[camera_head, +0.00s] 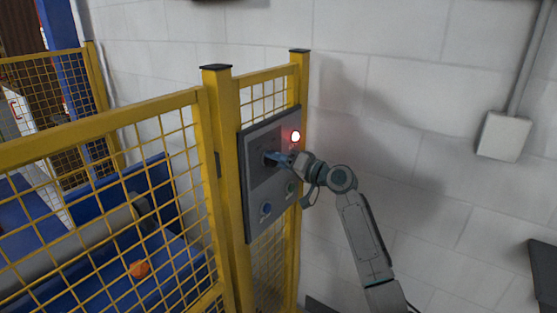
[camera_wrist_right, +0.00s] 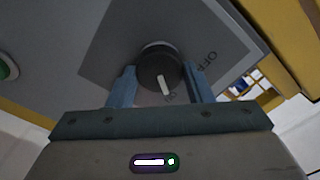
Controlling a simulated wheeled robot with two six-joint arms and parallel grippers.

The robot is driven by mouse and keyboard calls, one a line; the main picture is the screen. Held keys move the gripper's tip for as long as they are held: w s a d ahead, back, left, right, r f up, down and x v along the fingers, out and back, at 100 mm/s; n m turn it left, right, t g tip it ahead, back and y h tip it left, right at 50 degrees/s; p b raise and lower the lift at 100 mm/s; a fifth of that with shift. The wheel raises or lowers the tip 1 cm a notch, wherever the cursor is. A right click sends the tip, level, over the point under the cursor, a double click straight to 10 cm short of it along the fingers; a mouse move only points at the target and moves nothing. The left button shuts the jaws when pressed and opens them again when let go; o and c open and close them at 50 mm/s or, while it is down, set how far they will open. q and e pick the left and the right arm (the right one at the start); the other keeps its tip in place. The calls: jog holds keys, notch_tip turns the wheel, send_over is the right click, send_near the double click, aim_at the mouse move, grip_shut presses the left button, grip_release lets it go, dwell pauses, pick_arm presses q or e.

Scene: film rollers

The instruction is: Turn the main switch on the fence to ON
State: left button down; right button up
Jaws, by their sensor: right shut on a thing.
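The main switch is a round black knob (camera_wrist_right: 160,66) on a grey control panel (camera_head: 260,225) fixed to the yellow fence. My right gripper (camera_head: 277,159) reaches it from the right. In the right wrist view, its two blue fingers (camera_wrist_right: 160,85) are shut on the knob, one on each side. The knob's white mark points down in that picture, toward a label that is mostly hidden by the gripper. My left gripper is not in view.
A green button (camera_head: 291,188) and a blue button (camera_head: 266,209) sit lower. Yellow mesh fence (camera_head: 110,200) stands left, with a roller (camera_head: 75,245) behind it. A white wall box (camera_head: 503,137) hangs at right.

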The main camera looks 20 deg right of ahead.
dwell(0.4)
jog(key=o, duration=1)
jog(key=b+v, duration=0.3)
jog(key=v, duration=0.7)
jog(key=shift+s+d+b, duration=0.3)
jog(key=shift+b, duration=0.05)
